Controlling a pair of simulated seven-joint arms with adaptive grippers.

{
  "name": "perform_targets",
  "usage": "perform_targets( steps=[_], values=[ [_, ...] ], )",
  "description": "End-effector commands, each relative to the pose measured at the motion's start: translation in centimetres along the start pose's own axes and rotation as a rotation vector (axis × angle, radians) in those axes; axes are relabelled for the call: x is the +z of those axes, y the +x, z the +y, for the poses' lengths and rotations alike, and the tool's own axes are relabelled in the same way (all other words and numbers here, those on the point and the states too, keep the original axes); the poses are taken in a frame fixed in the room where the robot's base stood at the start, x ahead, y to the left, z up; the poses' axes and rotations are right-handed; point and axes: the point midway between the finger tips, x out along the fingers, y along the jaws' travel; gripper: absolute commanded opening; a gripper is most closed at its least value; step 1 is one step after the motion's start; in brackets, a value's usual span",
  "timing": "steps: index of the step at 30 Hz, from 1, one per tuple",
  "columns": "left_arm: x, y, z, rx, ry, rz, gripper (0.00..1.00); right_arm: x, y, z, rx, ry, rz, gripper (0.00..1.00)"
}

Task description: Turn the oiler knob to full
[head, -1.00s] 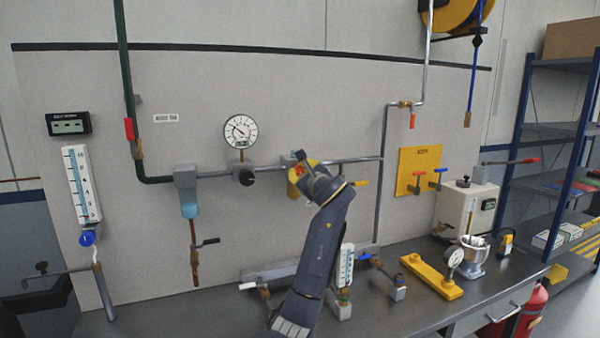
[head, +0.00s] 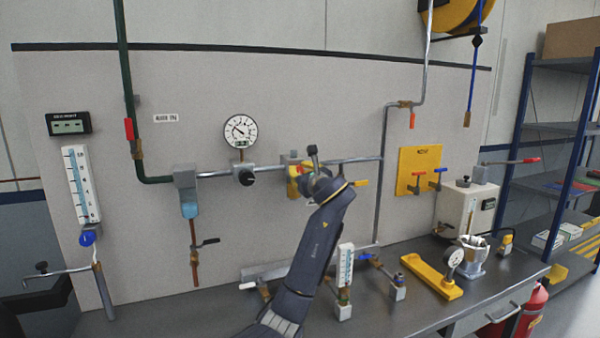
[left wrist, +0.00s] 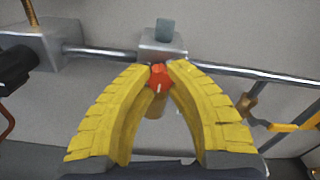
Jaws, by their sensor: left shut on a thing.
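The oiler (head: 285,158) is a grey block on the horizontal pipe, right of the round gauge, with an amber bowl below it. Its red knob (left wrist: 160,78) has a white mark and sits between the fingertips of my left gripper (left wrist: 161,72) in the left wrist view. The yellow ribbed fingers are shut on the knob from both sides. In the head view the left gripper (head: 302,180) is at the oiler, and my arm and wrist hide part of it. The white mark points down in the wrist view. My right gripper is not in view.
A pressure gauge (head: 240,131) and a black regulator knob (head: 246,177) are left of the oiler. A yellow-handled valve (head: 358,183) is close on its right. A flow meter (head: 345,266) stands on the bench below, beside my arm.

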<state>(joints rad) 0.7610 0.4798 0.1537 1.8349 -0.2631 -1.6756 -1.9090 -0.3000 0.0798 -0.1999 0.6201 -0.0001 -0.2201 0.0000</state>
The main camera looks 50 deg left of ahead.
Motion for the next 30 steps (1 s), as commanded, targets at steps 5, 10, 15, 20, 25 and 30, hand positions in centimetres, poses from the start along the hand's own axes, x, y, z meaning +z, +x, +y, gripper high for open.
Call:
perform_targets(
  steps=[5,10,15,20,25,30],
  values=[
    [-0.3,0.0,-0.1,0.000,0.005,0.005,0.00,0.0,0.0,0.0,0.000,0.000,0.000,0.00],
    [-0.3,0.0,-0.1,0.000,0.004,0.004,0.29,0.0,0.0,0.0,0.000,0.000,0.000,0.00],
    [-0.2,0.0,0.0,0.000,0.002,0.003,0.48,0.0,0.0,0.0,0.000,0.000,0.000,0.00],
    [-0.1,0.0,0.0,0.001,0.001,0.002,0.48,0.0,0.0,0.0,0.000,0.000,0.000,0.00],
    [-0.1,-0.4,0.0,0.000,0.000,0.001,0.48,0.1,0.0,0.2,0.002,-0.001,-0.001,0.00],
    [-0.1,-2.3,-0.1,-0.002,0.000,0.002,0.48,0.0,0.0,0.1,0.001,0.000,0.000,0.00]
  ],
)
